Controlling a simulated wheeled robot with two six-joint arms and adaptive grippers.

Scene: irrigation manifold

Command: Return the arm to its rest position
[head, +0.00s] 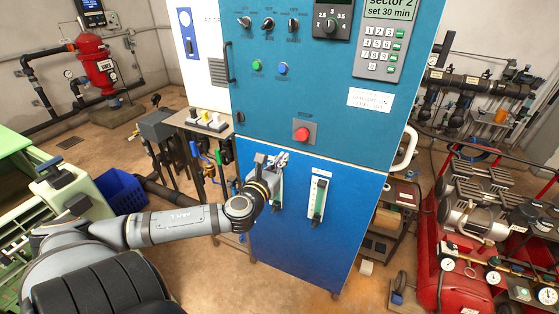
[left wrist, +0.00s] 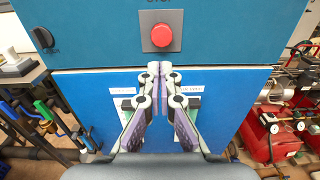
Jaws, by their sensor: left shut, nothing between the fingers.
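My left arm comes in from the left in the head view, stretched toward the lower blue panel of the control cabinet (head: 300,265). My left gripper (head: 283,157) is in front of this panel, below and left of the red stop button (head: 302,133), and hides part of the left slider. In the left wrist view the left gripper (left wrist: 160,68) has its fingertips together with nothing between them, just below the red button (left wrist: 161,35). Whether it touches the panel I cannot tell. My right gripper is not in view.
A second slider (head: 318,200) with a green strip is right of the gripper. A side table with levers (head: 207,121) stands left of the cabinet. A blue crate (head: 122,190) is on the floor near my forearm. A red compressor (head: 430,255) stands at the right.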

